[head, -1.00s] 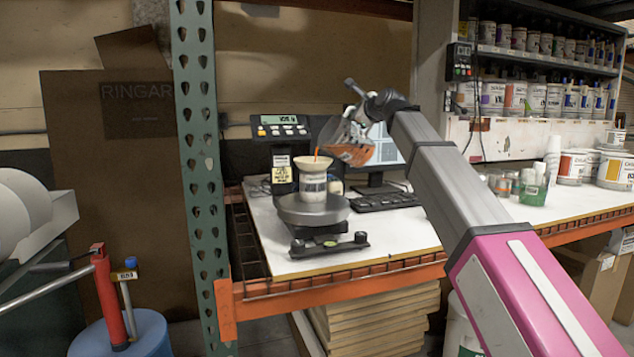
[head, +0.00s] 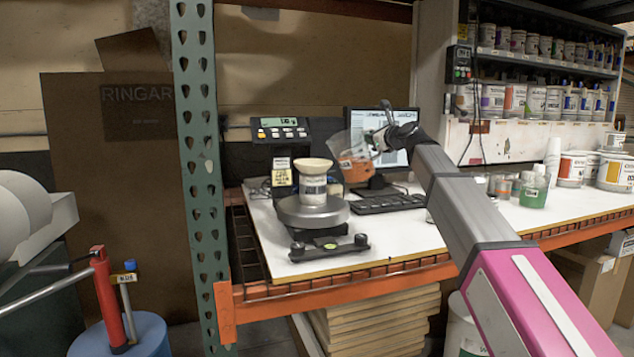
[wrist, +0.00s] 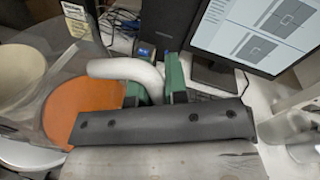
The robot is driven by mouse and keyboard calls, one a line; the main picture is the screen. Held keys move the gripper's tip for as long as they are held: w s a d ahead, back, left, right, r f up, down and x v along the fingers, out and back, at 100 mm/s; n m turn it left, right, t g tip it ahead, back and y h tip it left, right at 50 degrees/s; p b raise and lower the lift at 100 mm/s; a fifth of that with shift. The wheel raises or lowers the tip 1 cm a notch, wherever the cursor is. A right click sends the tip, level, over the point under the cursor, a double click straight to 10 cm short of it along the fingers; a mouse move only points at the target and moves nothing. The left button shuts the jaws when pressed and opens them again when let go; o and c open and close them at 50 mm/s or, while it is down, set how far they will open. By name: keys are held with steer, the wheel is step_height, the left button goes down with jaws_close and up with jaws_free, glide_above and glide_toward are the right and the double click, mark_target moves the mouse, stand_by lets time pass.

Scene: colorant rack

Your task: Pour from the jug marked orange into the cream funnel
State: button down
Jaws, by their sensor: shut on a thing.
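The clear jug (head: 354,155) holds orange liquid and hangs in the air, slightly tilted, up and to the right of the funnel. My gripper (head: 388,142) is shut on the jug's handle; in the wrist view the green fingers (wrist: 152,85) close around the pale handle (wrist: 125,70). The orange liquid (wrist: 75,108) shows inside the jug there. The cream funnel (head: 313,164) sits on a white labelled container (head: 313,188) on the round scale pan (head: 313,211). No stream shows between jug and funnel.
The scale's display (head: 281,130) stands behind the funnel. A monitor (head: 375,120) and keyboard (head: 388,203) are behind and below the jug. The bench front is clear.

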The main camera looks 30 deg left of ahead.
steer(key=shift+w+d+f+m+b, duration=1.05)
steer(key=shift+f+m, duration=1.05)
steer(key=shift+f, duration=2.05)
steer(key=shift+y, duration=0.4)
steer(key=shift+w+r, duration=0.15)
steer(key=shift+r, duration=2.25)
